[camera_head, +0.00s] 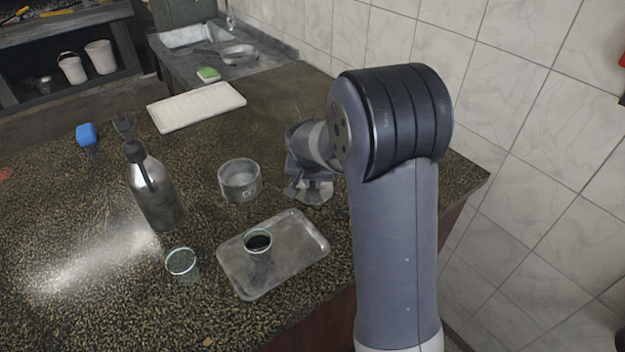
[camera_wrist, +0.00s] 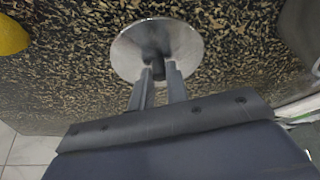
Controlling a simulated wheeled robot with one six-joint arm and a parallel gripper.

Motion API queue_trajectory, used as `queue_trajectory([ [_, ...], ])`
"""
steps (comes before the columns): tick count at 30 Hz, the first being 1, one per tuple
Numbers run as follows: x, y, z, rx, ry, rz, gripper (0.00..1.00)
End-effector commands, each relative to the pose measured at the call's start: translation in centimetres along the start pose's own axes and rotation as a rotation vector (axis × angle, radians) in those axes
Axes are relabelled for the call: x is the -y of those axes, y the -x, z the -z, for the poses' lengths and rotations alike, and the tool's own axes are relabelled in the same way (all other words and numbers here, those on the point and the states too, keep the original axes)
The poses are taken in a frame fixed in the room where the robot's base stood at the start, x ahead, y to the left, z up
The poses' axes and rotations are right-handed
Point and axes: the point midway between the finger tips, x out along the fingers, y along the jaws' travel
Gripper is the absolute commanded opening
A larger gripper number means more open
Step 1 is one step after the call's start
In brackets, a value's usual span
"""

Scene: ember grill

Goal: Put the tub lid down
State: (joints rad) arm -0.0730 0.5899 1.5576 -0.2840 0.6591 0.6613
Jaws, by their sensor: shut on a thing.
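The tub lid (camera_wrist: 183,42) is a round grey metal disc with a dark knob in the middle, seen in the wrist view. My gripper (camera_wrist: 160,72) is shut on its knob, with one finger on each side. The speckled counter shows around the lid; I cannot tell whether the lid touches it. In the head view my gripper (camera_head: 310,188) is low over the counter's right part, partly hidden by my arm, and the lid is hard to make out there. A round open metal tub (camera_head: 240,182) stands just left of my gripper.
A metal tray (camera_head: 300,260) with a small dark-filled cup (camera_head: 258,242) lies in front. A glass cup (camera_head: 181,263) and a steel bottle (camera_head: 157,190) stand left. A white board (camera_head: 196,107) lies behind. A tiled wall (camera_head: 500,110) bounds the right.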

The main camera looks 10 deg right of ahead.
Motion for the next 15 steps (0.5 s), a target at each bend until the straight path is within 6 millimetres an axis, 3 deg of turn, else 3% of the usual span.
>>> queue_trajectory([
  [4, 0.01, -0.43, -0.16, 0.0, 0.0, 0.0, 0.0],
  [5, 0.01, -0.27, -0.1, 0.0, 0.0, 0.0, 0.18],
  [12, 0.0, -0.23, -0.08, 0.0, 0.0, 0.0, 0.37],
  [15, 0.01, -0.22, -0.08, 0.0, 0.0, 0.0, 0.37],
])
